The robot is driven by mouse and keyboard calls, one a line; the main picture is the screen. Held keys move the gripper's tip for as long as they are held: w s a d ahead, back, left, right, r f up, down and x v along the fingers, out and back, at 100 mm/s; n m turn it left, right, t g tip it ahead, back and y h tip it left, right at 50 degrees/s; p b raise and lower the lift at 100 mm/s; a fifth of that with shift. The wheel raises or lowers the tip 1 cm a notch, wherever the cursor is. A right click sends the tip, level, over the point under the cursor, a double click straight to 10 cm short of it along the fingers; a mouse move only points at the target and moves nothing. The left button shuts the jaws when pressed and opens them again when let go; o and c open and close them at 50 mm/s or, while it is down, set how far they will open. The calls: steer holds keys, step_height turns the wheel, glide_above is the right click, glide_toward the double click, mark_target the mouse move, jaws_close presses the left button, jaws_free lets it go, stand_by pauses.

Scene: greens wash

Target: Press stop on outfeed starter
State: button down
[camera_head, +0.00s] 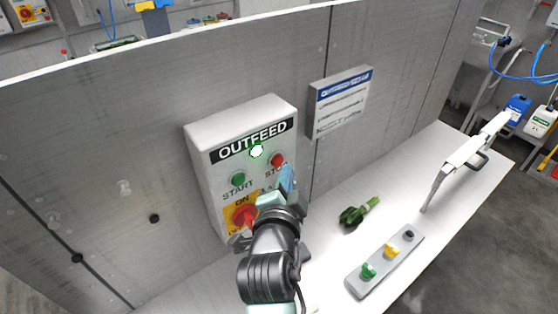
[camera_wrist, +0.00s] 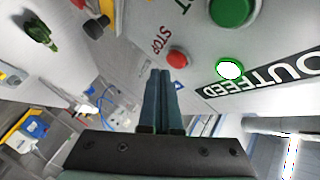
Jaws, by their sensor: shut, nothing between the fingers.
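The outfeed starter (camera_head: 205,133) is a light grey box on the wall panel, with a black OUTFEED label. Its red stop button (camera_head: 277,160) sits at the right, and its green start button (camera_head: 238,179) at the left. A white-green lamp (camera_head: 256,151) is lit between and above them. A red rotary switch on a yellow plate (camera_head: 243,214) is below, partly hidden by my arm. My gripper (camera_head: 287,178) is shut and empty, just below the stop button. In the wrist view the stop button (camera_wrist: 177,59) shows just beyond the fingertips (camera_wrist: 163,72); contact cannot be told.
A grey control strip (camera_head: 385,262) with green, yellow and black knobs lies on the white table (camera_head: 335,243). A leafy green bunch (camera_head: 357,212) lies behind it. A white sign (camera_head: 341,102) is on the panel. A white-handled tool (camera_head: 467,155) stands at the table's right.

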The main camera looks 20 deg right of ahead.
steer(key=shift+w, duration=0.1)
steer(key=shift+w+a+b, duration=0.15)
steer(key=shift+w+b, duration=0.15)
steer(key=shift+w, duration=0.05)
steer(key=shift+w+a+b, duration=0.2)
steer(key=shift+w+b, duration=0.15)
steer(key=shift+w, duration=0.05)
stand_by(0.6)
steer(key=shift+s, duration=0.15)
stand_by(0.3)
steer(key=shift+s+d, duration=0.3)
steer(key=shift+s, duration=0.35)
steer(key=shift+s+d+p, duration=0.25)
steer(key=shift+s+d, duration=0.05)
steer(key=shift+s, duration=0.5)
steer(key=shift+s+d+p, duration=0.25)
steer(key=shift+s, duration=0.5)
steer(key=shift+s+d+p, duration=0.25)
steer(key=shift+s+d, duration=0.05)
steer(key=shift+s, duration=0.5)
